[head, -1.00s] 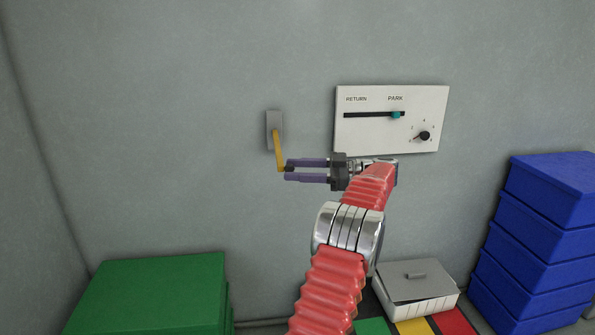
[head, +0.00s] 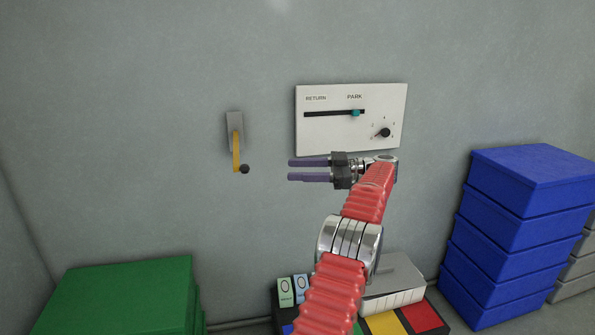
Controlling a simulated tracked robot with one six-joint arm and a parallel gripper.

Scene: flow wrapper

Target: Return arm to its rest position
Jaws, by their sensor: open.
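My gripper (head: 292,170) is open and empty, its two purple fingers pointing left, in front of the wall below the white panel. My red, ribbed arm (head: 370,195) rises from the bottom of the head view. The white panel (head: 390,105) has a slot with a teal slider (head: 356,113) at its right end, under the word PARK. A black knob (head: 385,132) sits at its lower right. Left of the gripper, a yellow lever (head: 237,150) with a dark ball end hangs down from a grey wall plate (head: 233,120). The fingers are apart from the lever.
Stacked blue bins (head: 525,225) stand at the right, with grey bins (head: 580,270) beyond. A green box (head: 125,290) is at the lower left. A white box (head: 395,300) and coloured compartments (head: 423,316) lie below, partly hidden by my arm. The wall at left is clear.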

